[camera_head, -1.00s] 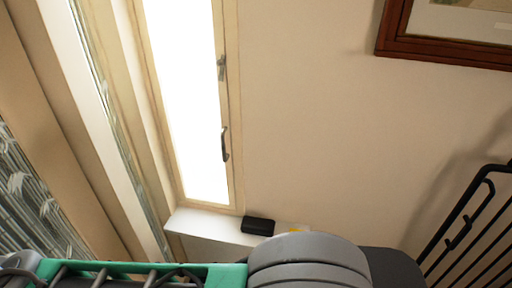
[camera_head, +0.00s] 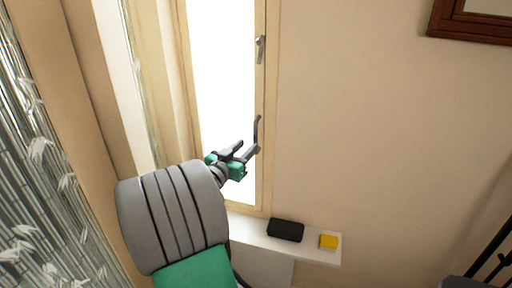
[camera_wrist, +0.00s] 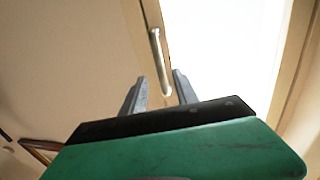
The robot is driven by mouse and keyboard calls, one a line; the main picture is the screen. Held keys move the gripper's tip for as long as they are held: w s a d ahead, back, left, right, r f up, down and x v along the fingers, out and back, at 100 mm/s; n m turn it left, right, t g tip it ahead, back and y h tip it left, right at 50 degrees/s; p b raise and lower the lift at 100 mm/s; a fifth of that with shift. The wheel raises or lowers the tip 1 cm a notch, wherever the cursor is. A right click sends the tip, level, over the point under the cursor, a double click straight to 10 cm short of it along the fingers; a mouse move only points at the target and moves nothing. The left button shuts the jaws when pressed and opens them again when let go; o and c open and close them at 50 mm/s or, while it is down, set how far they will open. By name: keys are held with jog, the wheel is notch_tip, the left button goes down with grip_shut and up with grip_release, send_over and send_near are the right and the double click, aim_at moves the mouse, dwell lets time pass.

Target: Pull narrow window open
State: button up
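The narrow window (camera_head: 222,75) is a tall bright pane in a cream wooden frame, and looks flush in its frame. Its dark pull handle (camera_head: 257,130) is on the right stile, and a metal latch (camera_head: 261,48) is higher up. My gripper (camera_head: 245,150) is at the handle's lower end in the head view. In the wrist view, my gripper (camera_wrist: 160,76) has its two grey fingers apart, with the handle (camera_wrist: 156,55) running down between the tips. I cannot tell whether a finger touches it.
A white sill (camera_head: 310,250) below the window holds a black case (camera_head: 285,230) and a yellow block (camera_head: 328,241). A bamboo-patterned panel (camera_head: 40,170) is at the left. A framed picture (camera_head: 470,25) hangs at upper right.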

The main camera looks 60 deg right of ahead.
aim_at(254, 138)
jog(key=d+p, duration=0.1)
jog(key=d, duration=0.6)
jog(key=shift+s+d+r, duration=0.1)
jog(key=shift+r, duration=0.05)
jog(key=shift+c, duration=0.6)
grip_shut()
dwell(0.5)
